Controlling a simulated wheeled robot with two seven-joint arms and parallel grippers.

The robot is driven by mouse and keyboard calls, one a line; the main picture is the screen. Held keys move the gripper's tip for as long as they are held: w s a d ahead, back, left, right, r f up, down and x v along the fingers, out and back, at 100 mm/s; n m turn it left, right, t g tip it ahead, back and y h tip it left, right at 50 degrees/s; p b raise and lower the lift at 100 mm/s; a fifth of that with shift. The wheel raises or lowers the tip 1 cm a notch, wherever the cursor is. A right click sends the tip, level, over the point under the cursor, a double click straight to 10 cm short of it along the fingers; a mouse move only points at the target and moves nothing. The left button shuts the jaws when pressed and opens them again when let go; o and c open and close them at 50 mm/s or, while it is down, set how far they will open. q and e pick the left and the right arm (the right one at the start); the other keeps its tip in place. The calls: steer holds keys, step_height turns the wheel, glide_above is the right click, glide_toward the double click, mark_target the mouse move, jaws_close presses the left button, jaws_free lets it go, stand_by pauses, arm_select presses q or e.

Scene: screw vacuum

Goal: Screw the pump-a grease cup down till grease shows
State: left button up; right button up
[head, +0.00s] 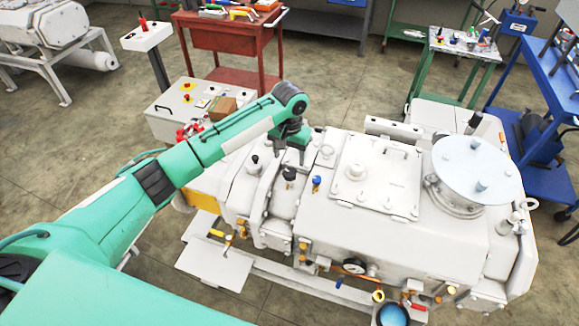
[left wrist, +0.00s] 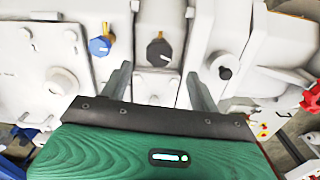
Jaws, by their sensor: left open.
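The large white vacuum pump unit (head: 400,235) stands in the middle of the head view. On its top are a black-capped cup (head: 289,173), a second black cap (head: 254,161) to its left and a blue cap (head: 316,184) to its right. No label tells which is the pump-a grease cup. My left gripper (head: 292,156) points down above the middle black cap, open and empty. In the left wrist view the middle black cap (left wrist: 160,52) lies between and beyond the spread fingertips (left wrist: 160,85), apart from them. I see no grease. My right gripper is not in view.
A flat lid plate (head: 385,190) and a round pale-blue disc (head: 477,165) sit on the unit to the right. A white control box (head: 180,105) and a red tool cart (head: 225,40) stand behind. Pipes, valves and a gauge (head: 354,266) line the front. Floor is open at left.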

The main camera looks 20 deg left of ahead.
mark_target(289, 172)
arm_select(q)
step_height(289, 172, down, 7)
steer(key=shift+r+p, duration=0.15)
steer(key=shift+p, duration=0.4)
steer(key=c, duration=1)
